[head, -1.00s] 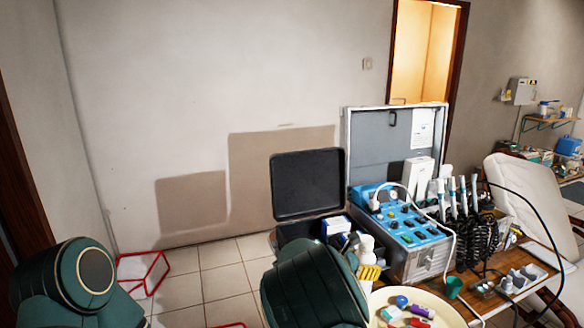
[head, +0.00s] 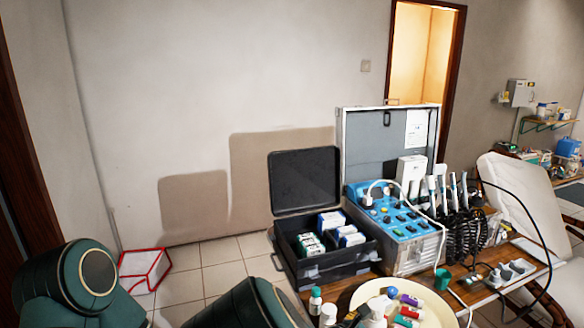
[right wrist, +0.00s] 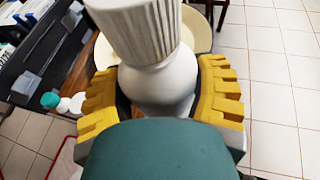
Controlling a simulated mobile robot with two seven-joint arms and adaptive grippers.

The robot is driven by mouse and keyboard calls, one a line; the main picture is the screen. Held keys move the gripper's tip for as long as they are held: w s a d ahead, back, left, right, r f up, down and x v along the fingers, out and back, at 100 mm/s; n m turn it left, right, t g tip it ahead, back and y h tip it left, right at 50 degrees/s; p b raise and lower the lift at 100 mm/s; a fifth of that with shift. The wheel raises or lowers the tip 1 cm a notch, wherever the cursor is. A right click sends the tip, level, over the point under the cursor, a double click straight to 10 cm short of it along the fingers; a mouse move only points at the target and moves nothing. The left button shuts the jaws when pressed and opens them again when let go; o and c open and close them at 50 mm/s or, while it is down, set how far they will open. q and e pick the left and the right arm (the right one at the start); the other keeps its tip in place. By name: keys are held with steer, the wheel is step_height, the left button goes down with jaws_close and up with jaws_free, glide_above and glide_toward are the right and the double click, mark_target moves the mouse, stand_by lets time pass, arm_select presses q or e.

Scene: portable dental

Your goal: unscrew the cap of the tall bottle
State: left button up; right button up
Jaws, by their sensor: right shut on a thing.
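The tall bottle (right wrist: 160,85) is white and rounded at the shoulder, with a ribbed, greyish-white cap (right wrist: 135,28) on top. In the right wrist view it fills the middle, close to the camera. My right gripper (right wrist: 162,98) has its yellow ridged fingers on both sides of the bottle below the cap, shut on it. The bottle's lower part is hidden, so I cannot tell whether it touches the table.
A small bottle with a green cap (head: 315,301) stands near the round cream tray (head: 361,297) of colourful items. Behind are an open black case (head: 325,267) and a blue-topped dental unit (head: 398,215) with cables. Tiled floor (head: 205,262) is open at left.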

steer(key=s+f, duration=0.2)
steer(key=s, duration=0.3)
steer(key=shift+s+a+f, duration=0.2)
steer(key=shift+s+f, duration=0.05)
